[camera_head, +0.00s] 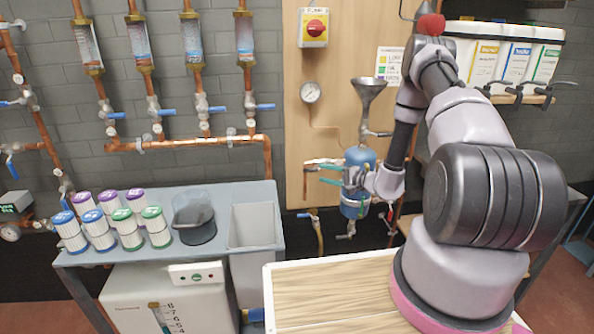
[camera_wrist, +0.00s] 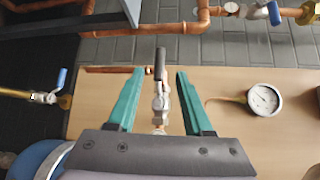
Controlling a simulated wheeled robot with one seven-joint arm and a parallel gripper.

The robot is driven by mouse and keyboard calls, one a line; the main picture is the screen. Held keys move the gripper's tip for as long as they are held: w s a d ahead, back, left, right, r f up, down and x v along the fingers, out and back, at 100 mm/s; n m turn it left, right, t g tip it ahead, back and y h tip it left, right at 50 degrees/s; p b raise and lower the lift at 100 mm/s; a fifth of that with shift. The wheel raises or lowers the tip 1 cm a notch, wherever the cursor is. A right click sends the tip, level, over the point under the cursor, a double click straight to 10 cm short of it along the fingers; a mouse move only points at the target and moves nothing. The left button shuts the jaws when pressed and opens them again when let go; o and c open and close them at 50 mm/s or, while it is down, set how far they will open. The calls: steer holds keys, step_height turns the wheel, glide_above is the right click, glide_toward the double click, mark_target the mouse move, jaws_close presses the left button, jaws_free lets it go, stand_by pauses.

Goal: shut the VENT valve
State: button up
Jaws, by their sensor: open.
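My gripper (camera_wrist: 160,73) is open, its two teal fingers spread apart. In the wrist view, a small metal valve (camera_wrist: 159,104) with a dark lever (camera_wrist: 160,63) shows between the fingers. A gap shows on each side, and I see no contact. The lever points up in the picture, roughly in line with the valve body. No VENT label is readable, so I cannot confirm which valve this is. In the head view, my gripper (camera_head: 328,173) is in front of the wooden board, left of the blue vessel (camera_head: 360,158), and hides most of the valve.
A pressure gauge (camera_head: 310,92) and a funnel (camera_head: 368,92) are on or near the board. A blue-levered valve (camera_wrist: 58,82) is left of my fingers in the wrist view. Copper pipes (camera_head: 185,143) run along the wall. A grey bench (camera_head: 262,190) with filter cartridges stands left.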

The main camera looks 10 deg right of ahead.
steer(key=x, duration=1)
steer(key=shift+a, duration=0.35)
steer(key=shift+w, duration=0.15)
jaws_close()
steer(key=shift+d+f, duration=0.1)
stand_by(0.7)
